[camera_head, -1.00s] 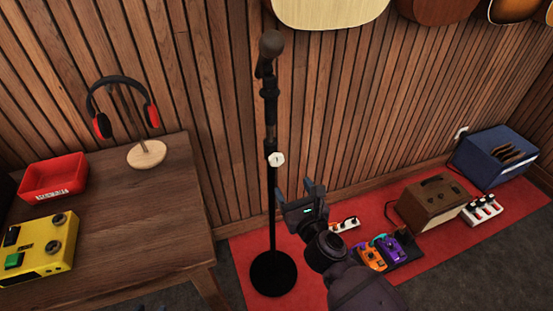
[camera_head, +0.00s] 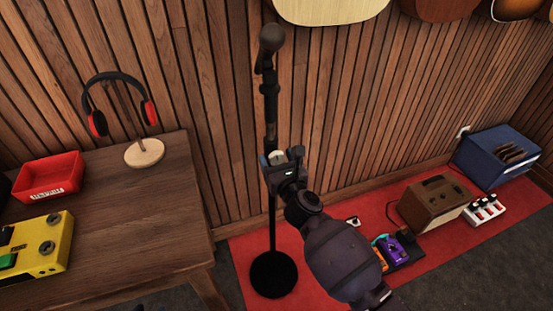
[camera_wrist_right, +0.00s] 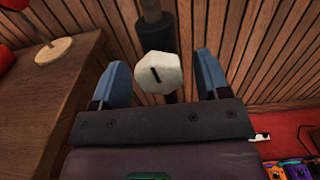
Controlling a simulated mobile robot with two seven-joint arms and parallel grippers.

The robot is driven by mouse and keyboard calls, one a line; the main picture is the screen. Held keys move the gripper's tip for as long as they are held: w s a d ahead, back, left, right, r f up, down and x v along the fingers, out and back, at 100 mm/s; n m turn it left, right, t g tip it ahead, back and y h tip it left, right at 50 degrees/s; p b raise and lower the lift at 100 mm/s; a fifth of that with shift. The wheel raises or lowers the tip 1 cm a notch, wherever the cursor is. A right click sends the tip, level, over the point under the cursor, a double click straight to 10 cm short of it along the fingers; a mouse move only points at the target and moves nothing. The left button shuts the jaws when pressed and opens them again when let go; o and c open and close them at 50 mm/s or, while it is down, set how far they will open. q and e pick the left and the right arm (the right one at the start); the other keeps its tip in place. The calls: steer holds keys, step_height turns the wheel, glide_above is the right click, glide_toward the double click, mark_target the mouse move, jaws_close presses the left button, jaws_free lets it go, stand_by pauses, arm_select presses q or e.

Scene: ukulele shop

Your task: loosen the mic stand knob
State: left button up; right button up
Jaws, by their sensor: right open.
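In the head view the knob (camera_head: 276,157) is partly hidden by my right gripper (camera_head: 281,158). In the right wrist view my right gripper (camera_wrist_right: 160,80) is open, its blue fingers on either side of the knob with gaps on both sides. My left gripper is not in view.
A wooden table (camera_head: 130,218) at the left holds a headphone stand (camera_head: 144,153), a red tray (camera_head: 49,192) and a yellow pedal (camera_head: 38,245). Pedals (camera_head: 399,247) and amplifiers (camera_head: 434,202) sit on a red mat at the right. A slatted wall is behind.

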steer(key=shift+w, duration=0.2)
steer(key=c, duration=0.9)
steer(key=shift+r+n+p, duration=0.15)
steer(key=shift+n+p, duration=0.15)
steer(key=shift+n, duration=0.1)
steer(key=shift+n+p, duration=0.5)
steer(key=shift+n, duration=1)
steer(key=shift+p, duration=0.3)
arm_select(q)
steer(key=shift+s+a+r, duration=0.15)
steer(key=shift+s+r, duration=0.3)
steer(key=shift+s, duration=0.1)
arm_select(e)
steer(key=shift+n, duration=0.3)
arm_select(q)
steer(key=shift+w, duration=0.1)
